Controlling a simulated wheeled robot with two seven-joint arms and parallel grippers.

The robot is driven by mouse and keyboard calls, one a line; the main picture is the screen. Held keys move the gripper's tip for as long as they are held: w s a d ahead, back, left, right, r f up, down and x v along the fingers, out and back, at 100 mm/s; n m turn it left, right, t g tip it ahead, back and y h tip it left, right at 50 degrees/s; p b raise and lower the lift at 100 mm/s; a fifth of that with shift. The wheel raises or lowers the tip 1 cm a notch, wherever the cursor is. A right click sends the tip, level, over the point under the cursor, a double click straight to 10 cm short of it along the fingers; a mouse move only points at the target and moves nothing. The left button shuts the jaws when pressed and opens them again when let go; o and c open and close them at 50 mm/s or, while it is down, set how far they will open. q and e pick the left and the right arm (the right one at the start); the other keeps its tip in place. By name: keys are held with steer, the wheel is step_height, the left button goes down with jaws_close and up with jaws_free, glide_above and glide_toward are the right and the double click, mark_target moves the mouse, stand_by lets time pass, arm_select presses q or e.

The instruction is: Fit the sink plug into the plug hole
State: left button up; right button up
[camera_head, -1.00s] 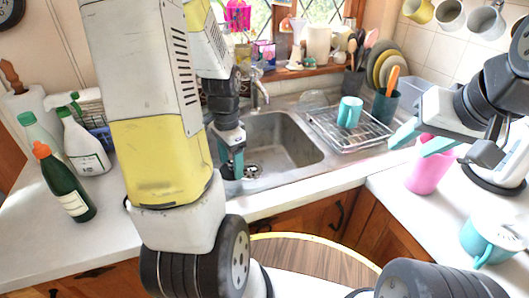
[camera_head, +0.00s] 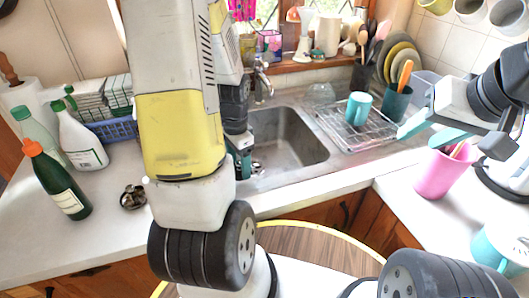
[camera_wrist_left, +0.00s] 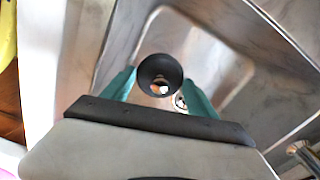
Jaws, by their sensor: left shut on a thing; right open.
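My left gripper (camera_head: 244,165) hangs in the left part of the steel sink (camera_head: 285,140), mostly hidden behind my own arm in the head view. In the left wrist view its two teal fingers (camera_wrist_left: 160,87) are shut on the sink plug (camera_wrist_left: 159,70), a dark round piece with a bright centre. The plug hole (camera_wrist_left: 181,102) shows just beside the plug, partly covered by the right finger. The plug looks apart from it; its height above the sink floor is unclear. The plug hole also shows in the head view (camera_head: 258,167). My right gripper (camera_head: 427,133) is open and empty at the right.
A pink cup (camera_head: 443,177) stands under my right gripper. A wire rack with a teal mug (camera_head: 358,108) is right of the sink. The tap (camera_head: 262,78) is behind it. Bottles (camera_head: 62,185) and a small metal round thing (camera_head: 133,197) stand on the left counter.

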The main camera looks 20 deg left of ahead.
arm_select(q)
step_height(320, 180, down, 8)
steer(key=shift+f, duration=0.25)
steer(key=shift+w+f, duration=0.2)
steer(key=w, duration=0.5)
steer(key=w+a+f, duration=0.1)
steer(key=w, duration=0.4)
steer(key=w+a, duration=0.1)
steer(key=w, duration=0.4)
steer(key=shift+w+f, duration=0.1)
steer(key=shift+f, duration=0.15)
step_height(320, 180, down, 4)
steer(key=shift+w+a+r, duration=0.1)
steer(key=shift+r, duration=0.1)
steer(key=shift+f, duration=0.25)
